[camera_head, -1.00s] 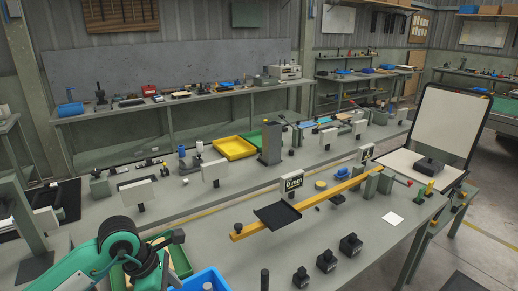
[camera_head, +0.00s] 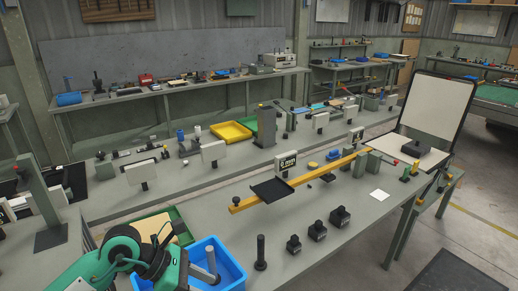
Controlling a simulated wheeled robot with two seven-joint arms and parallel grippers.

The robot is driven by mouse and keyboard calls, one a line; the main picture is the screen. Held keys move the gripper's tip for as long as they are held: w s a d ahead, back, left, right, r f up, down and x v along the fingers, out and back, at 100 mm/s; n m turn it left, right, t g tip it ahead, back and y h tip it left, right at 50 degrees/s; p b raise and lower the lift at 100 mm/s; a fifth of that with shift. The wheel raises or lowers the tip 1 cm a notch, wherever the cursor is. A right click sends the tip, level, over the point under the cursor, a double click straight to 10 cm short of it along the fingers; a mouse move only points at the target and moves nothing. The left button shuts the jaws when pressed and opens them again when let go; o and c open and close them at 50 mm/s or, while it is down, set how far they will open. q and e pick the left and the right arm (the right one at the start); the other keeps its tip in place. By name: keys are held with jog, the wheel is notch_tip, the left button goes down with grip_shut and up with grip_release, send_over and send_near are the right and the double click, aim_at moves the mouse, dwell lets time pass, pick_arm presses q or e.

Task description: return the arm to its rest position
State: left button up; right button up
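My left arm (camera_head: 125,252), green with black joints, comes in at the bottom left, its bent part beside the blue bin (camera_head: 232,268). My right arm and gripper are not in view. No folding lounger shows; the place is a workshop with benches.
A yellow beam (camera_head: 300,185) with a black tray (camera_head: 270,190) crosses the near bench. Several black blocks (camera_head: 317,231) and a dark post (camera_head: 261,252) stand in front of it. A green tray (camera_head: 172,222) lies behind the arm. A white-faced board (camera_head: 440,108) stands at right.

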pick_arm(q)
jog(key=s+d+r+n+t+h, duration=0.1)
jog(key=s+d+r+n+h, duration=0.1)
jog(key=d+r+n+h, duration=0.4)
jog(key=w+a+r+n+t+h, duration=0.3)
jog(key=r+n+t, duration=0.5)
jog(key=n+t, duration=0.4)
jog(key=a+f+n+t+y, duration=0.3)
jog(key=a+f+n+y, duration=1.1)
jog(key=n+y, duration=0.75)
jog(key=s+f+n+g+h, duration=0.3)
jog(key=s+f+n+g, duration=0.8)
jog(key=s+f, duration=0.85)
notch_tip(320, 180, down, 30)
jog(key=s+m+g, duration=0.1)
jog(key=m+g, duration=0.1)
jog(key=g, duration=0.2)
jog(key=s+a+f, duration=0.1)
jog(key=s+f, duration=0.8)
jog(key=f, duration=0.1)
jog(key=s+a+f, duration=0.2)
jog(key=s+f, duration=0.8)
jog(key=shift+s+a+g, duration=0.2)
jog(key=shift+a+g, duration=0.1)
jog(key=shift+g, duration=0.1)
